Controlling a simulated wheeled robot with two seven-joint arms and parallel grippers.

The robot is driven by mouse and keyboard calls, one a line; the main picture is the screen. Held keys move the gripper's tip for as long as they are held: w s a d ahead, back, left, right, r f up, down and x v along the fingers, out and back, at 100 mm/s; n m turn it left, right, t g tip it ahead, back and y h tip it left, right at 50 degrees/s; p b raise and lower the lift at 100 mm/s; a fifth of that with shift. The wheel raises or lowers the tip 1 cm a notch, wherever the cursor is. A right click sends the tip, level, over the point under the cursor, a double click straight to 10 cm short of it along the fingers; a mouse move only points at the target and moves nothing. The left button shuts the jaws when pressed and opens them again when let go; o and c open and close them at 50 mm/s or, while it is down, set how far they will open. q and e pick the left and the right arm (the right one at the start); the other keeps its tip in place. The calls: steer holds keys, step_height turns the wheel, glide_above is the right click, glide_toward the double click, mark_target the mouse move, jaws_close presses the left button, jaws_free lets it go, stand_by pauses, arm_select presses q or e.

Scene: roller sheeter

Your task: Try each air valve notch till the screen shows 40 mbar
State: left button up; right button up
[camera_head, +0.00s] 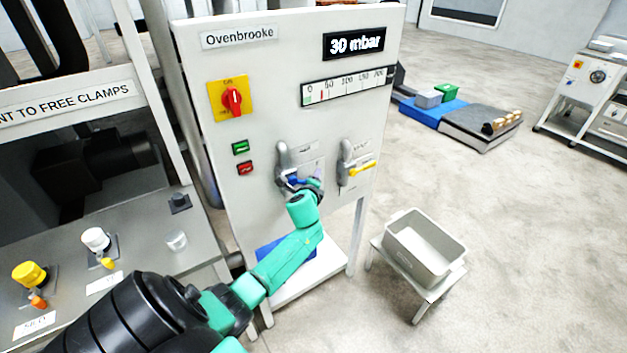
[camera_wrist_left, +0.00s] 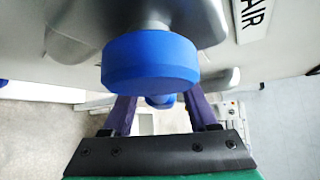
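The screen (camera_head: 355,43) on the white panel reads 30 mbar. The air valve's blue handle (camera_head: 294,181) is on the panel's left grey valve body, partly hidden by my gripper. In the left wrist view the blue handle (camera_wrist_left: 150,62) fills the upper middle. My left gripper (camera_head: 305,190) is at this handle. Its purple fingers (camera_wrist_left: 161,112) stand apart, with a smaller blue part between them. The fingertips are hidden behind the blue handle, so contact cannot be told. The notch marks cannot be made out. My right gripper is not in view.
A second valve with a yellow handle (camera_head: 362,168) sits close on the right. A red rotary switch (camera_head: 232,99), a green button (camera_head: 241,147) and a red button (camera_head: 246,168) are at left. A grey bin (camera_head: 425,246) stands on a stool at right.

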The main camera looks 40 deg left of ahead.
arm_select(q)
steer(key=shift+r, duration=0.1)
steer(key=v, duration=1.4)
steer(key=shift+s+d, duration=0.15)
steer(key=shift+s, duration=0.05)
